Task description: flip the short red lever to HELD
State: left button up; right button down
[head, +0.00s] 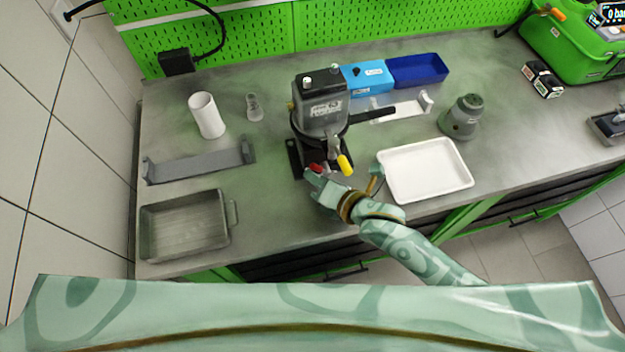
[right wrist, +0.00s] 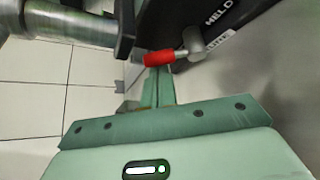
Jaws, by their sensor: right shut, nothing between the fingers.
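The short red lever (head: 316,168) sits low on the front of the dark pump (head: 322,112) in the head view. In the right wrist view the red lever (right wrist: 159,58) lies nearly level, its red grip pointing left from a grey pivot. The word HELD and part of a word that looks like LINE show on the dark body beside the pivot. My right gripper (head: 311,176) is shut and empty, with its fingertips right at the red grip; in the right wrist view the fingers (right wrist: 157,80) end just below it. Whether they touch cannot be told. My left gripper is not in view.
A yellow-tipped lever (head: 345,164) stands just right of the red one. A white tray (head: 425,170) lies to the right, a grey metal pan (head: 185,225) to the left. A grey canister (head: 462,117) stands farther right.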

aim_at(328, 173)
jog(key=shift+d+r+m+y, duration=0.2)
jog(key=shift+d+m+y, duration=0.05)
jog(key=shift+m+y, duration=0.25)
dwell(0.6)
jog(key=shift+b, duration=0.35)
jog(key=shift+w+d+r+m+t+y+b, duration=0.1)
jog(key=shift+d+m+t+y+b, duration=0.2)
jog(key=shift+m+y+b, duration=0.25)
jog(key=shift+w+d+r+m+t+y+b, duration=0.1)
jog(key=shift+d+m+t+y+b, duration=0.2)
jog(key=shift+m, duration=0.35)
jog(key=shift+w+d+r+m+y+b, duration=0.15)
jog(key=shift+d+r+m+y+b, duration=0.25)
jog(key=shift+m+y, duration=0.4)
jog(key=shift+w+d, duration=0.2)
jog(key=shift+d, duration=0.65)
jog(key=shift+w+d+f, duration=0.15)
jog(key=shift+d+f, duration=0.15)
jog(key=shift+d, duration=0.25)
jog(key=shift+d+f+h, duration=0.1)
jog(key=shift+d+h, duration=0.05)
jog(key=shift+h, duration=0.1)
